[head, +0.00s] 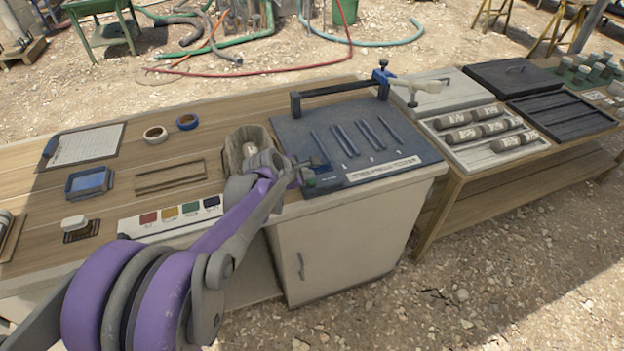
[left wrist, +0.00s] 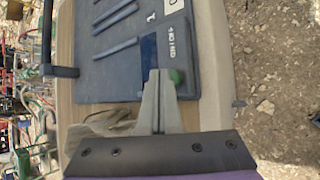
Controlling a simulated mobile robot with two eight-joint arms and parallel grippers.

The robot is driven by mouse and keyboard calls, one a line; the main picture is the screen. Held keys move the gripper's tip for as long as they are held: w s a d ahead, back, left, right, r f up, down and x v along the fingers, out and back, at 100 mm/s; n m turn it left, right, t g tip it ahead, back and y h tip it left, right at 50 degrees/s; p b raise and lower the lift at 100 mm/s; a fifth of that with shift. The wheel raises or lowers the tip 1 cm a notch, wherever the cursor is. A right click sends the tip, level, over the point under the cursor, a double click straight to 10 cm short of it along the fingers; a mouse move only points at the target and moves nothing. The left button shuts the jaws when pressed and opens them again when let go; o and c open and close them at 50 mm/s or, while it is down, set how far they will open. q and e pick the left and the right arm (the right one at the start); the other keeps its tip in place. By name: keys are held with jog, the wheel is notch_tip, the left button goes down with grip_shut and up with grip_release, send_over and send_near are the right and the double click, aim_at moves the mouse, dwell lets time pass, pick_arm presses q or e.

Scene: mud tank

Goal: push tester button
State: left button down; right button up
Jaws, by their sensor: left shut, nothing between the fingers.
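The tester (head: 350,140) is a dark blue-grey panel with several slots and a white label strip, on a white cabinet at the table's right end. Its green button (left wrist: 175,76) shows in the left wrist view right beside the fingertips; in the head view the green button (head: 311,183) is a small spot at the panel's front left corner. My left gripper (head: 304,170) is over that corner, and in the left wrist view its closed fingers (left wrist: 160,75) reach the button's edge. I cannot tell whether they touch it. The right gripper is not in view.
A bin (head: 236,150) stands just left of the tester. A colour strip (head: 172,217), tape rolls (head: 187,122) and a clipboard (head: 84,146) lie on the table. Gravelly ground lies in front.

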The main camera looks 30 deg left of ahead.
aim_at(309, 185)
pick_arm(q)
notch_tip(309, 185, up, 6)
jog(key=p, duration=0.4)
dwell(0.3)
dwell(0.3)
jog(key=s+d+m+g, duration=0.2)
jog(key=s+d+m, duration=0.9)
jog(key=s, duration=0.1)
jog(key=s+d+f+m+g, duration=0.1)
jog(key=s+d+m, duration=0.1)
jog(key=s+m, duration=0.5)
jog(key=s+d+f+m+p, duration=0.1)
jog(key=s+d+f+m, duration=0.1)
jog(key=s+m, duration=0.5)
jog(key=shift+s+d+g+y+p, duration=0.2)
jog(key=shift+s+g+y+p, duration=0.1)
jog(key=shift+s+g+y, duration=0.15)
